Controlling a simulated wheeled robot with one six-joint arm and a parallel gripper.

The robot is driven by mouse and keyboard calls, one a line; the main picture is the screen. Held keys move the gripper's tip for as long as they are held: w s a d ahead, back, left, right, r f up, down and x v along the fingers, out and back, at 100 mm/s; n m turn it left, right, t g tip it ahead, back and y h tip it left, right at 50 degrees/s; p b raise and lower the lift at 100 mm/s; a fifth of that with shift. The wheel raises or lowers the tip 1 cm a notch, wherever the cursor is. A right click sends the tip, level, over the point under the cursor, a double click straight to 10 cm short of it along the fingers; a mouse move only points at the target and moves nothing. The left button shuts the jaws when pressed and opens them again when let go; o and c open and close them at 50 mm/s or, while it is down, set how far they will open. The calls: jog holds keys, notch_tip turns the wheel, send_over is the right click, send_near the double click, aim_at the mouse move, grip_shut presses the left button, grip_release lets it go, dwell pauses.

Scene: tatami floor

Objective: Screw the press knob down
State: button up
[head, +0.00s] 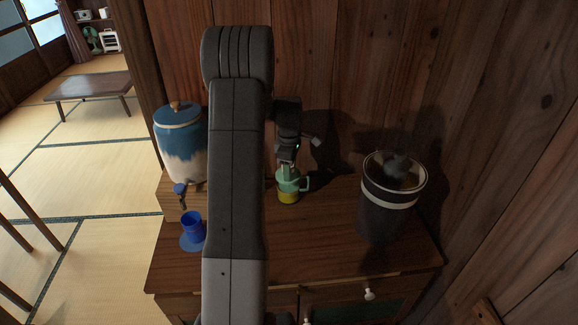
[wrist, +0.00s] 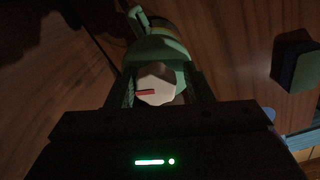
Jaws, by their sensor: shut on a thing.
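The press (head: 288,186) is a small green body with a yellow lower part and a side handle, standing on the wooden cabinet top. In the wrist view its green body (wrist: 160,48) lies just beyond the fingers. The press knob (wrist: 157,86) is white and faceted with a red mark pointing left. My gripper (head: 287,163) points down over the press from above. In the wrist view my gripper (wrist: 158,92) has a finger on each side of the knob and is shut on it. In the head view the fingers hide the knob.
A blue-and-cream lidded jar (head: 181,140) with a spigot (head: 180,189) stands left on a wooden riser. A dark pot with a white band (head: 392,196) stands right. Wooden walls close the back and right.

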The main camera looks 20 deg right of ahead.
jog(key=o, duration=0.5)
jog(key=shift+a+f, duration=0.2)
jog(key=shift+f, duration=0.5)
jog(key=shift+o, duration=0.2)
jog(key=shift+r, duration=0.15)
jog(key=shift+w+r+p, duration=0.15)
jog(key=shift+r+p, duration=0.5)
jog(key=shift+w+d+r+p, duration=0.1)
jog(key=shift+r+p, duration=1.05)
jog(key=shift+r, duration=0.85)
jog(key=shift+d+r+p, duration=0.1)
jog(key=shift+r+p, duration=1)
jog(key=shift+r, duration=0.85)
